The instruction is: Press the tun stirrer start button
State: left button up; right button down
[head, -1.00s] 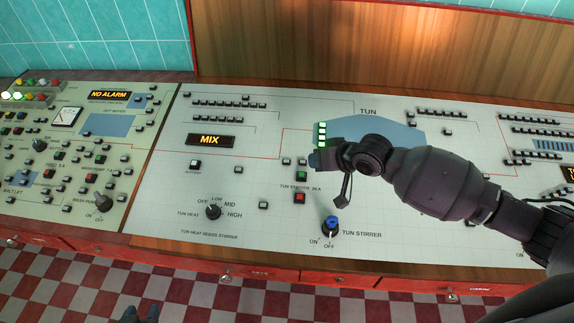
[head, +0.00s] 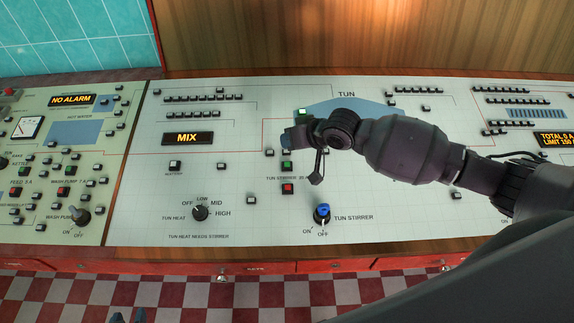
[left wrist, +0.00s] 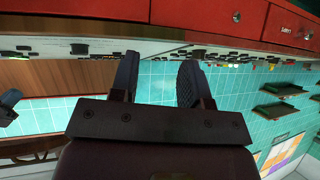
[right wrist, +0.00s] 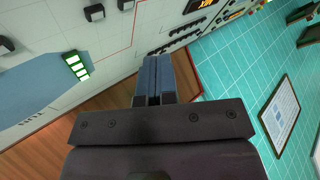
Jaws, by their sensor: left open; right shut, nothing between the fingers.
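A green button (head: 287,165) sits above a red button (head: 288,188), beside the partly hidden "TUN STIRRER" label on the pale panel. My right gripper (head: 290,137) is shut and empty, just above the green button in the head view. I cannot tell its height off the panel. In the right wrist view its closed fingers (right wrist: 153,78) point over the panel. The blue-topped tun stirrer knob (head: 322,212) stands lower right of the buttons. My left gripper (head: 130,317) is barely in the head view at the bottom edge; its fingers (left wrist: 157,80) are spread and empty.
A tun heat knob (head: 200,213) and a lit MIX display (head: 187,138) are to the left. Green level lights (right wrist: 76,65) show in the right wrist view. Red drawers (head: 262,267) run under the console's front edge. A wooden backboard (head: 360,35) rises behind.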

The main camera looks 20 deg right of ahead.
aim_at(289, 166)
jog(key=f+b, duration=0.4)
jog(key=shift+w+d+f+b, duration=0.15)
jog(key=shift+w+f+b, duration=0.05)
jog(key=shift+w+b, duration=0.2)
jog(key=shift+w+f+b, duration=0.2)
jog(key=shift+f+b, duration=0.75)
jog(key=shift+f, duration=0.2)
jog(key=shift+w+f+b, duration=0.15)
jog(key=shift+f+b, duration=0.15)
jog(key=shift+f, duration=0.25)
pick_arm(q)
notch_tip(289, 166, down, 6)
jog(key=w, duration=0.1)
jog(key=shift+f, duration=0.2)
pick_arm(e)
jog(key=shift+d+f, duration=0.1)
pick_arm(q)
jog(key=shift+s, duration=0.15)
jog(key=shift+w+d+r, duration=0.1)
jog(key=shift+w, duration=0.2)
jog(key=shift+s, duration=0.3)
pick_arm(e)
jog(key=shift+f, duration=0.1)
